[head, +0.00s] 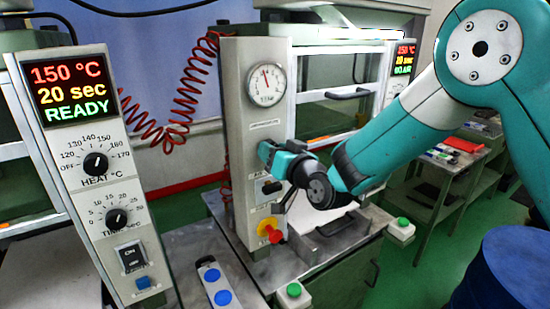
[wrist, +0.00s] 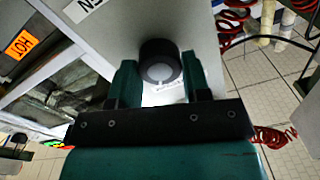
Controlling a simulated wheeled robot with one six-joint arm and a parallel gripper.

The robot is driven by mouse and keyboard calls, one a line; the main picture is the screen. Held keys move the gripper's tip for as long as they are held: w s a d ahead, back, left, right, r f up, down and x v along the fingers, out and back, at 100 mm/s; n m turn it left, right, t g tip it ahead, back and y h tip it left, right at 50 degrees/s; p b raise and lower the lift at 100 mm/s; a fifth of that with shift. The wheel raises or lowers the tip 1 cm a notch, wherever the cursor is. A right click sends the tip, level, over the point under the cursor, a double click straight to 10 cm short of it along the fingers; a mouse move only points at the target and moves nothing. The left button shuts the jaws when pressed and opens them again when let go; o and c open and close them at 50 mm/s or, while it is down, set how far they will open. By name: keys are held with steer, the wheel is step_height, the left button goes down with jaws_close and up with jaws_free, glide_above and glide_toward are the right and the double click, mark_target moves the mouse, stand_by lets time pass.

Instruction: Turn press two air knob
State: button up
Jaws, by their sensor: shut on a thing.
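The black air knob (wrist: 160,62) with a pale round face sits on a light panel in the wrist view. My gripper (wrist: 158,76) has one finger on each side of it and is shut on it. In the head view, my gripper (head: 265,153) reaches the front of the grey column (head: 239,130) and hides the knob. A round pressure gauge (head: 266,85) is above it, its needle pointing nearly straight up. The display (head: 402,58) on the right reads 150 °C, 20 sec and what looks like NO AIR.
Below my gripper on the column are a black switch (head: 271,187) and a red-and-yellow knob (head: 270,230). A left control panel (head: 92,180) reads READY. Red coiled hose (head: 188,95) hangs behind. A blue drum (head: 505,270) stands at lower right, near green-button boxes (head: 294,291).

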steer(key=m+b, duration=0.2)
steer(key=m, duration=0.4)
steer(key=shift+d+m, duration=0.1)
steer(key=shift+m, duration=0.3)
stand_by(0.4)
steer(key=o, duration=0.9)
steer(key=shift+f, duration=0.1)
steer(key=b+v, duration=0.8)
steer(key=v, duration=0.9)
steer(key=shift+s+d+b, duration=0.1)
steer(key=shift+b, duration=0.25)
